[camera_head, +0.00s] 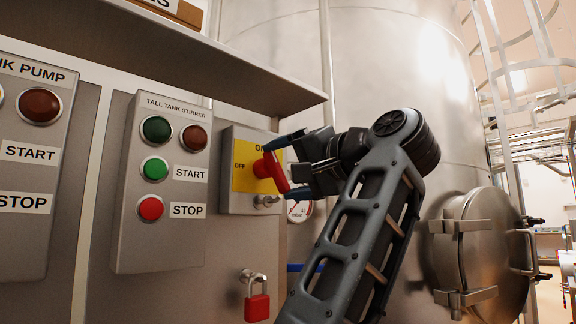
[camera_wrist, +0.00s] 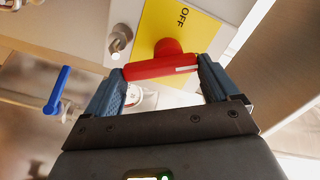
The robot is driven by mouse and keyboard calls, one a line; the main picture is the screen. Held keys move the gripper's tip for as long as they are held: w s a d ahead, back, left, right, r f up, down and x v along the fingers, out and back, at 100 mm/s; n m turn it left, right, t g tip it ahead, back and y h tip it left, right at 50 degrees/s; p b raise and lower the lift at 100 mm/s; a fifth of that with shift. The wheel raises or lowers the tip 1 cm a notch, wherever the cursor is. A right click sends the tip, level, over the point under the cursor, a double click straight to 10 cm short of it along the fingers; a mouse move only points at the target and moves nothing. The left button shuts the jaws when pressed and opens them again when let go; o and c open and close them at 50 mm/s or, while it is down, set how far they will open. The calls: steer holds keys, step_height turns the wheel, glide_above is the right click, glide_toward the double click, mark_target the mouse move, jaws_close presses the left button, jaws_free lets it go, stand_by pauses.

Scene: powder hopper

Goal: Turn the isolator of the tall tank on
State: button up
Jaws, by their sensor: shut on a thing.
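The isolator is a grey box (camera_head: 229,195) with a yellow plate (camera_head: 243,179) marked OFF at its left and ON at its top. Its red handle (camera_head: 274,173) stands out from the plate, its bar slanting from upper left to lower right in the head view. My gripper (camera_head: 279,170) is shut on this bar, one blue finger above and one below. In the wrist view the red handle (camera_wrist: 160,67) spans the gap between the two fingers of my gripper (camera_wrist: 160,72). The plate's ON mark is partly hidden by a finger in the head view.
The tall tank stirrer panel (camera_head: 166,240) with buttons is left of the isolator. A red padlock (camera_head: 257,307) hangs below. A shelf (camera_head: 200,58) juts out above. The steel tank (camera_head: 400,60) and its round hatch (camera_head: 480,250) are right. A blue lever (camera_wrist: 57,90) shows in the wrist view.

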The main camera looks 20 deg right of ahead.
steer(key=shift+f+m, duration=0.1)
steer(key=shift+m, duration=0.8)
steer(key=o, duration=0.8)
steer(key=b+v, duration=0.1)
steer(key=v, duration=0.6)
steer(key=shift+s, duration=0.4)
